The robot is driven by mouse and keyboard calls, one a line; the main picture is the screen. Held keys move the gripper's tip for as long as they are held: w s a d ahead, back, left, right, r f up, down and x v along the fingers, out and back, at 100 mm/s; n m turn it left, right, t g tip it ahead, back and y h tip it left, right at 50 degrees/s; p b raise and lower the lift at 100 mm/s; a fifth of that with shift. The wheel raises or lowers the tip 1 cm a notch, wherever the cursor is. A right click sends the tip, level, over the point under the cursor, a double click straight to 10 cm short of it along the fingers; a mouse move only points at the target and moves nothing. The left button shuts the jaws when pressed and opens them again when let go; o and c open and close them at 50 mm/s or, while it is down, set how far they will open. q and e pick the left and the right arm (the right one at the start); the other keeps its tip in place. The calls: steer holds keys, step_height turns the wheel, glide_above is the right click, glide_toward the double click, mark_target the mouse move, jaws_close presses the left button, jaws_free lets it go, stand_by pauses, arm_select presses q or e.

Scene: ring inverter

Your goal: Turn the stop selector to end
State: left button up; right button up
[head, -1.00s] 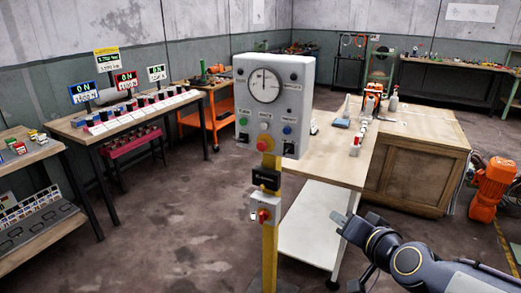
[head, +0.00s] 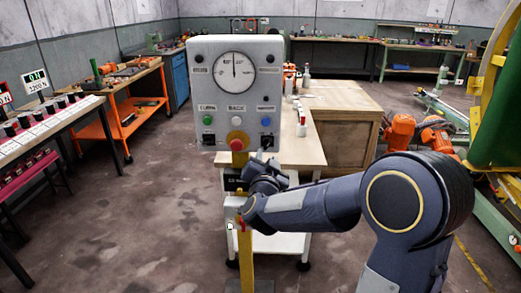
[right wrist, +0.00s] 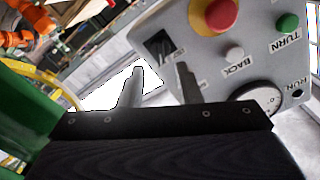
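A grey control box (head: 217,103) on a yellow post carries a dial (head: 236,72), buttons and dark selectors. A black selector (head: 267,142) sits at its lower right corner; its label is too small to read. The same selector (right wrist: 159,44) shows in the right wrist view, beside the red and yellow stop button (right wrist: 213,14). Another dark selector (head: 208,139) is at the lower left corner. My right gripper (head: 266,172) is just below the lower right corner. In the right wrist view its fingers (right wrist: 160,70) are apart and empty, near the selector but not around it.
A lower switch box (head: 231,206) with a red knob is on the post, partly behind my right arm. A bench (head: 308,150) stands behind the box. A side table with a row of switches (head: 40,135) is at the left. Open floor lies at the front left.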

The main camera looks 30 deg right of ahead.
mark_target(267, 147)
steer(key=x, duration=0.5)
steer(key=shift+w+d, duration=0.15)
steer(key=shift+w, duration=0.25)
jaws_close()
